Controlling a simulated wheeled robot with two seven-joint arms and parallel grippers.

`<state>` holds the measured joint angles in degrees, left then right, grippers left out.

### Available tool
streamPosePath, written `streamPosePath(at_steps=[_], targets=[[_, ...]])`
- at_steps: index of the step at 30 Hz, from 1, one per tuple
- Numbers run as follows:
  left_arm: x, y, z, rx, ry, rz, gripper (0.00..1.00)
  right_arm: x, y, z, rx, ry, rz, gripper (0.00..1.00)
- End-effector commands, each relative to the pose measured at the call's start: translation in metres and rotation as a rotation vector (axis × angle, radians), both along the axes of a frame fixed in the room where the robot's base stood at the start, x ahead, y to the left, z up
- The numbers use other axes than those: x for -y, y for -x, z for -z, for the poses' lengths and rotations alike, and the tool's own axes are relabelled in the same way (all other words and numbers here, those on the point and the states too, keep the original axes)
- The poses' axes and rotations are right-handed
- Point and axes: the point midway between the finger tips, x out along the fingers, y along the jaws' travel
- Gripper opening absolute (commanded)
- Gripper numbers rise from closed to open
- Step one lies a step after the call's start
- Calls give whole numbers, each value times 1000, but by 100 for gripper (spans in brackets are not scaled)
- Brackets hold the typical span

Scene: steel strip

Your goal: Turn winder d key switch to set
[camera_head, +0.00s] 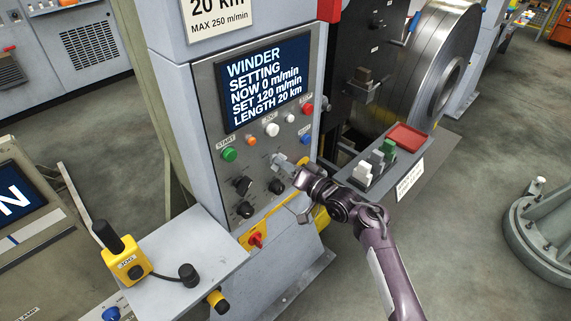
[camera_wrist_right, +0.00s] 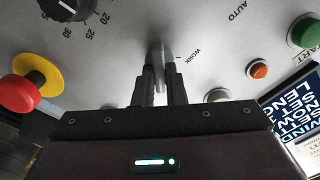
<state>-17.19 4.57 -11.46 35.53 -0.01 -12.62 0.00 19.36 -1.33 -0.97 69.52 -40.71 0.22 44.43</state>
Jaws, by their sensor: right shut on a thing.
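The winder panel (camera_head: 205,80) is a grey upright face with a screen (camera_head: 266,80) reading "WINDER SETTING, NOW 0 m/min, SET 120 m/min, LENGTH 20 km". My right gripper (camera_head: 287,166) reaches the panel's lower middle from the right. In the right wrist view my right gripper (camera_wrist_right: 160,82) is shut on the thin grey key (camera_wrist_right: 161,50) of the key switch, which stands out from the panel. The lettering "WORK" shows beside the key and "AUTO" farther right. The fingers hide most of the switch, so its exact setting cannot be told. My left gripper is not in view.
Black knobs (camera_head: 242,185), a green START button (camera_head: 229,154) and a red button (camera_head: 307,109) surround the switch. A red-and-yellow emergency stop (camera_wrist_right: 22,88) is near.

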Motion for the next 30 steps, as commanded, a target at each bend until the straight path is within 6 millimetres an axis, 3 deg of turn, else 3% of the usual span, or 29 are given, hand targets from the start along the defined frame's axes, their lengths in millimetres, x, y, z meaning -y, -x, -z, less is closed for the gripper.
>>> streamPosePath(at_steps=[5, 6, 10, 20, 30], targets=[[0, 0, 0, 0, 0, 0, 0, 0, 0, 0, -2, -2, 0, 0], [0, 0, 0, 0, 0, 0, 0, 0, 0, 0, -2, -2, 0, 15], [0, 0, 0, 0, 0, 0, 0, 0, 0, 0, -1, -1, 0, 32], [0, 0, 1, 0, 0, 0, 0, 2, 2, 1, -1, 0, 1, 33], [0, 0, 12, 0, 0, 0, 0, 35, 38, 3, 0, 2, 1, 33]])
